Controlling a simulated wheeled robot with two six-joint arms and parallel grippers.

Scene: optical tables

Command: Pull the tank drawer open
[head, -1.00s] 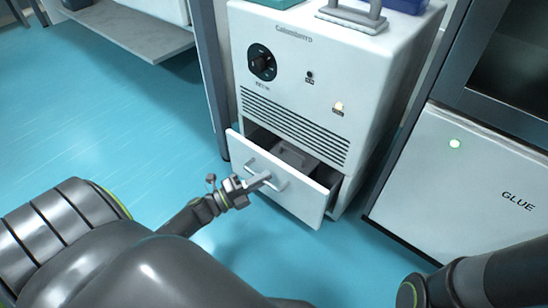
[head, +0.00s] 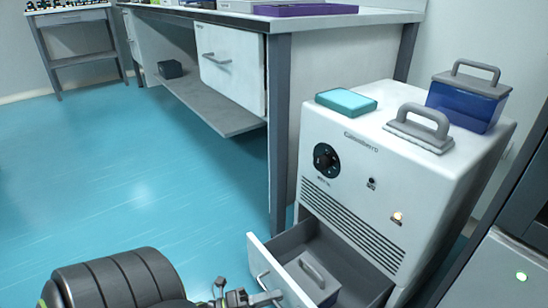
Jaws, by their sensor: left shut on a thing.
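The tank drawer (head: 268,262) is the white-fronted drawer low in the white cabinet (head: 335,195). It stands well open, and its grey inside shows. A grey block with a handle (head: 315,277) sits in it. My left gripper (head: 264,297) is at the bottom edge, shut on the drawer handle (head: 262,280) on the drawer front. The lower part of the drawer and most of the left arm's wrist are cut off by the frame edge. My right gripper is not in view.
On the cabinet top stand a teal box (head: 346,101), a grey handled lid (head: 420,128) and a blue handled tank (head: 467,102). A workbench (head: 345,52) with a low shelf stands behind. The blue floor (head: 150,190) at left is clear. Another cabinet (head: 495,270) borders the right.

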